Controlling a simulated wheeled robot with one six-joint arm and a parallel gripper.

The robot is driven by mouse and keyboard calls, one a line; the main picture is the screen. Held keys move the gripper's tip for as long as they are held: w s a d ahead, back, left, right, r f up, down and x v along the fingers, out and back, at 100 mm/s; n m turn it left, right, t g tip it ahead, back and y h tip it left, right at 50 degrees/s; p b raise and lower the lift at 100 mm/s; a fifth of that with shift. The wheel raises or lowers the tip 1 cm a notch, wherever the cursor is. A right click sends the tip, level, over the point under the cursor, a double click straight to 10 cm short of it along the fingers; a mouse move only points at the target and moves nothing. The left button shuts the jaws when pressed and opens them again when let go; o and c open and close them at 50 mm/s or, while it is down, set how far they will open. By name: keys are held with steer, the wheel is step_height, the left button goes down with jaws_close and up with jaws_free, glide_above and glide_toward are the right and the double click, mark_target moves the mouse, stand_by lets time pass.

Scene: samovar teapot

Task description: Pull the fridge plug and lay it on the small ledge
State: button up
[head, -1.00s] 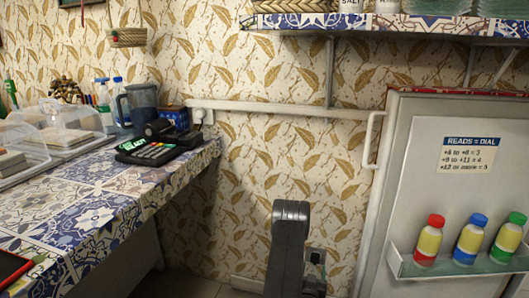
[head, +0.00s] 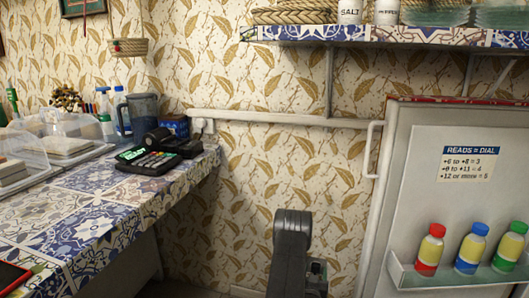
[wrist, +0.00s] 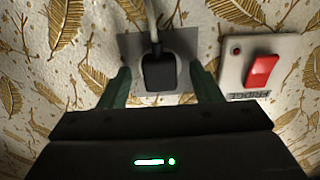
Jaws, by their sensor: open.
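A black plug (wrist: 158,72) with a pale cord rising from it sits in a grey socket plate (wrist: 183,44) on the papered wall in the wrist view. My gripper (wrist: 160,69) is open, with one green finger on each side of the plug and visible gaps between fingers and plug. A red switch (wrist: 262,71) on a plate labelled FRIDGE is just right of the socket. In the head view my arm hides the gripper and the plug. I cannot make out the small ledge with certainty.
The fridge (head: 395,200) stands at the right, its door shelf holding capped bottles. A tiled counter (head: 100,205) with a card terminal (head: 147,162) is at the left. A tiled shelf (head: 400,36) hangs above. White trunking (head: 270,118) crosses the wall.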

stand_by(0.4)
jaws_close()
steer(key=shift+v, duration=2.95)
